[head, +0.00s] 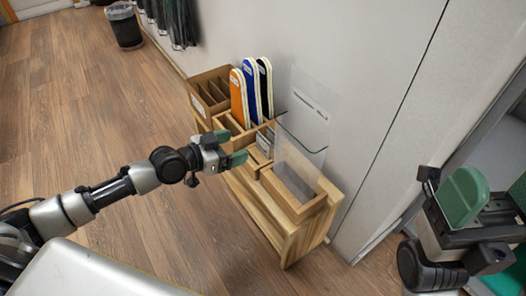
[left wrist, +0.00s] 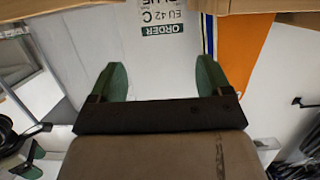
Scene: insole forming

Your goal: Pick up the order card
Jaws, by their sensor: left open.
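The order card (left wrist: 165,18) is white with a green ORDER band and the text EU 42 C, upside down at the top of the left wrist view. In the head view a small pale card (head: 264,144) stands in the wooden stand, just right of my left gripper. My left gripper (head: 230,148) is open and empty, its green fingers pointing toward the card. In the left wrist view the fingers (left wrist: 162,75) are spread, with the card beyond them and not between the tips. My right gripper (head: 464,200) is at the right edge; its jaw gap is not clear.
The wooden stand (head: 262,212) is against the white wall. It holds orange (head: 238,98), blue (head: 251,92) and black (head: 265,88) insoles, a divided box (head: 208,92) and clear panels (head: 303,110). A bin (head: 125,28) stands far left. The floor left of the stand is clear.

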